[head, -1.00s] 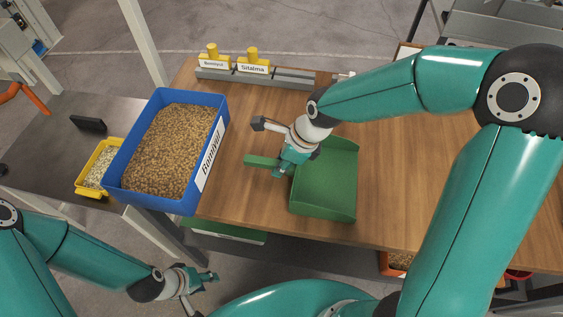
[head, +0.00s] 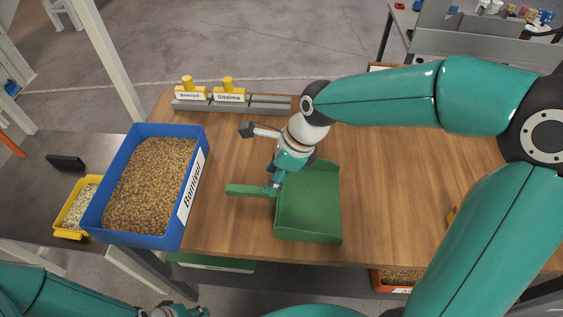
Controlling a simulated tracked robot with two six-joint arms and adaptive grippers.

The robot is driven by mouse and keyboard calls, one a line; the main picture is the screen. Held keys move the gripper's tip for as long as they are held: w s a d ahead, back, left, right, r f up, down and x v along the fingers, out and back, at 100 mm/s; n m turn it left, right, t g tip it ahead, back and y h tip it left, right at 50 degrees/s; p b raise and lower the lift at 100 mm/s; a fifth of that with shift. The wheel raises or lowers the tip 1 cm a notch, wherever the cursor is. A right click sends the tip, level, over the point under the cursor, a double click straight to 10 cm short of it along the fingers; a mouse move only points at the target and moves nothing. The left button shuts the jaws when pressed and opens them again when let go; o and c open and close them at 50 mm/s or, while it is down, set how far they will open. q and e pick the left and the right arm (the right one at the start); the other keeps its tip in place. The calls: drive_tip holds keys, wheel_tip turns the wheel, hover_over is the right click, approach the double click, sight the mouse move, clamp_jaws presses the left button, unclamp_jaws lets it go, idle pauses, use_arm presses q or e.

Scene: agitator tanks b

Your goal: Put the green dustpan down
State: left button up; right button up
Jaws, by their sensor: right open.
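The green dustpan (head: 309,212) lies on the wooden table, with its handle (head: 246,190) pointing left toward the blue bin. My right gripper (head: 273,184) is open above the inner end of the handle, where it joins the pan. The fingers partly cover that joint, and I cannot tell whether they touch it. My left gripper (head: 180,311) shows only in part at the bottom edge, and its jaws cannot be made out.
A blue bin (head: 195,160) of brown pellets stands on the table left of the dustpan. A grey rack (head: 270,104) with yellow-topped labelled pieces is at the back. A yellow tray (head: 68,233) is on the dark side table. Bare wood (head: 400,180) lies right of the dustpan.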

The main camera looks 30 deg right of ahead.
drive_tip(key=v, duration=0.4)
drive_tip(key=shift+s+d+r, duration=0.1)
drive_tip(key=shift+d+r, duration=0.05)
drive_tip(key=shift+r, duration=0.25)
